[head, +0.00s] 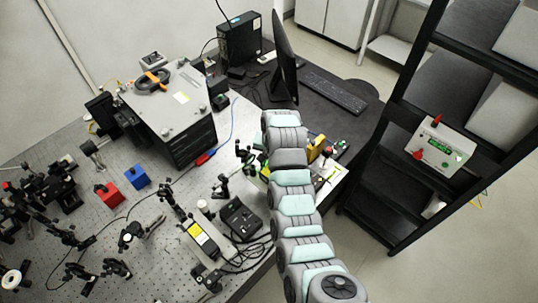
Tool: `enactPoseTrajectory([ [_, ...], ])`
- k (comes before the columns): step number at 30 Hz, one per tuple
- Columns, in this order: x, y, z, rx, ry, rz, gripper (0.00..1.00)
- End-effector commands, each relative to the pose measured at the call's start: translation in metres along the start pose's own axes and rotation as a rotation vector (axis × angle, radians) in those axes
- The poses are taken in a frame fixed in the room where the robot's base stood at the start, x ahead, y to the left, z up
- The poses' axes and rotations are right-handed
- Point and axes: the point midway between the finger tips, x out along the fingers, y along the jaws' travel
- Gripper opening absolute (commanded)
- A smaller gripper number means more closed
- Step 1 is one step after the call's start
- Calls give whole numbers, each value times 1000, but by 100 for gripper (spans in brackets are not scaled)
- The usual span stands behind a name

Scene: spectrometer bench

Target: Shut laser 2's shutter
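My arm reaches from the bottom right up over the right end of the optical table, and its links cover part of the bench. My gripper cannot be made out; it is hidden behind the arm or too small to tell. A grey laser-like housing with a yellow label (199,236) lies near the table's front edge, left of the arm. Green and yellow parts (319,151) show just right of the arm, partly covered by it. No readable marking tells which unit is laser 2. Its shutter and the shutter's state cannot be made out.
A black control box (240,217) with cables sits left of the arm. A large grey-topped instrument (170,105), red block (109,195) and blue block (136,176) stand farther left. Many optic mounts crowd the table. A black shelf rack (400,170) holds a controller (440,147) at right.

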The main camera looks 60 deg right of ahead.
Motion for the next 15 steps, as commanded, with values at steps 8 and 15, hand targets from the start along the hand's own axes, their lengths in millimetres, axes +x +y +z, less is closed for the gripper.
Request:
enactPoseTrajectory([
  [8,1,-5,7,-30,100,61,0],
  [15,0,-8,12,-52,182,112,0],
])
